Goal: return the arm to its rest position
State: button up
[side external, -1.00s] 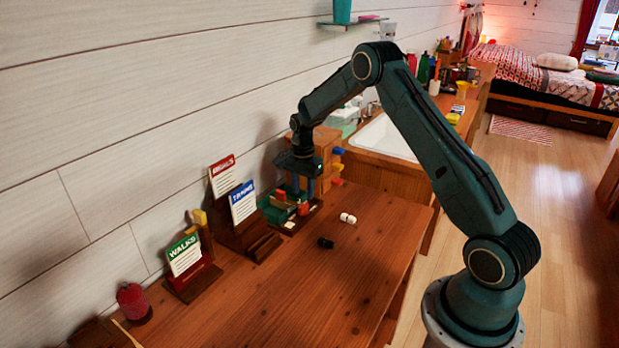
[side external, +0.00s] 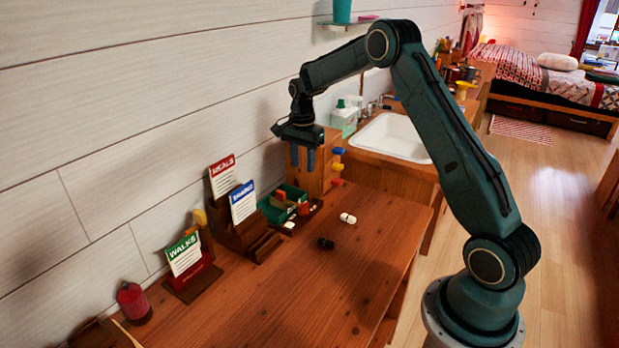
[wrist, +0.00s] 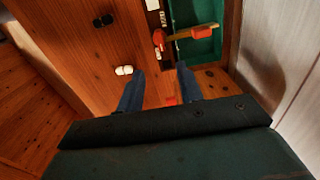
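My gripper (side external: 302,158) hangs above the back of the wooden desk, near the small wooden drawer cabinet (side external: 313,172) with coloured knobs. Its two blue fingers point down and stand apart with nothing between them. In the wrist view my gripper (wrist: 160,92) is also open and empty. Below it are a green tray (wrist: 208,46) and a red-ended item (wrist: 200,31) lying across it. The green tray (side external: 270,210) also shows in the side view, clear of the fingers.
A black piece (side external: 325,243) and a white piece (side external: 348,218) lie on the desk (side external: 300,290). Card holders marked Meals (side external: 222,177) and Walks (side external: 184,256) stand along the wall. A red jar (side external: 133,302) is at front left. A white sink (side external: 390,140) lies behind. The desk's front is clear.

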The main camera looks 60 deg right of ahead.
jog(key=s+a+r+n+t, duration=0.1)
jog(key=s+a+r+n, duration=0.3)
jog(key=s+a+r, duration=0.3)
jog(key=s+a+r+n+t, duration=0.2)
jog(key=s+a+r+n, duration=0.3)
jog(key=r, duration=0.5)
jog(key=s+a+n+t, duration=0.1)
jog(key=s+a+n, duration=0.3)
jog(key=s, duration=0.6)
jog(key=s+a+n+t, duration=0.1)
jog(key=s+a+n, duration=0.4)
jog(key=s, duration=0.5)
jog(key=shift+a+r+t, duration=0.2)
jog(key=shift+a+t, duration=0.1)
jog(key=shift+a, duration=0.2)
